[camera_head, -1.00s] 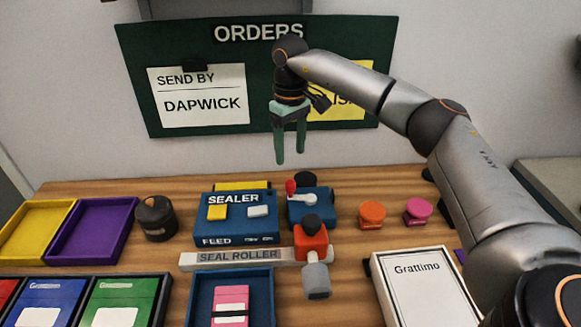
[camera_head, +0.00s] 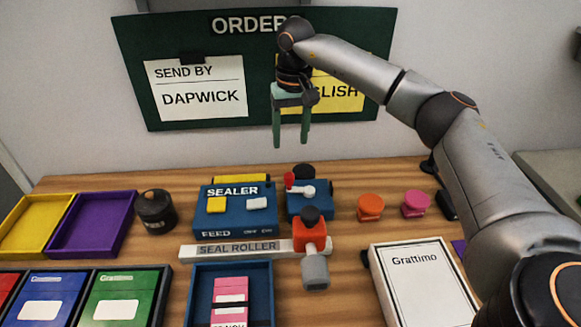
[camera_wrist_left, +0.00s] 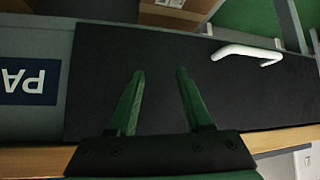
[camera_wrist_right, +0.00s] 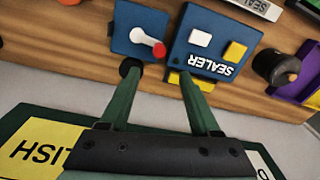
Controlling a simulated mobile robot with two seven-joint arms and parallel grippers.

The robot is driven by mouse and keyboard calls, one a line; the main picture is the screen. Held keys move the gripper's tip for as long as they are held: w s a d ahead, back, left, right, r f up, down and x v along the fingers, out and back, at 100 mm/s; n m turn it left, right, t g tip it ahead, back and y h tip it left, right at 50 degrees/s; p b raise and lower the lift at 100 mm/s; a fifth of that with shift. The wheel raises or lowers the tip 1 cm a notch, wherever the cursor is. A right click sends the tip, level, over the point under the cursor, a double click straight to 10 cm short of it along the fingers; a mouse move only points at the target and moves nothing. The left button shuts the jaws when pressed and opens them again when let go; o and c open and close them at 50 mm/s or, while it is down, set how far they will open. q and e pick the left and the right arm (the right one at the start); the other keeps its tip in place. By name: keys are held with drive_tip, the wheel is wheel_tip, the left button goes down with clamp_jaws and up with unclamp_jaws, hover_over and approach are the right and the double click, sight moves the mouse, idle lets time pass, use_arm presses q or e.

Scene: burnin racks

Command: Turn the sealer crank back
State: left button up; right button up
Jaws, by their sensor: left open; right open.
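The blue sealer (camera_head: 235,223) stands on the wooden bench. Next to it on the right is a smaller blue box (camera_head: 308,209) with a white crank (camera_head: 302,190) on top. The crank's red knob (camera_head: 289,179) points to the left in the head view. The crank also shows in the right wrist view (camera_wrist_right: 141,37). My right gripper (camera_head: 291,143) is open and empty, pointing down above and behind the crank box, in front of the orders board. My left gripper (camera_wrist_left: 160,75) shows only in its wrist view, open and empty, facing a dark panel away from the sealer.
Orange (camera_head: 371,207) and pink (camera_head: 416,204) stamp-like pieces stand to the right. A dark canister (camera_head: 156,211) and a purple tray (camera_head: 92,224) are on the left.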

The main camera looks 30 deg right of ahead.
drive_tip(key=m, duration=0.4)
drive_tip(key=m+t+p, duration=0.2)
drive_tip(key=m+t, duration=0.2)
drive_tip(key=m, duration=2.3)
approach(291, 175)
drive_tip(key=p+x, duration=0.1)
drive_tip(key=x, duration=0.9)
drive_tip(key=shift+c, duration=0.2)
clamp_jaws()
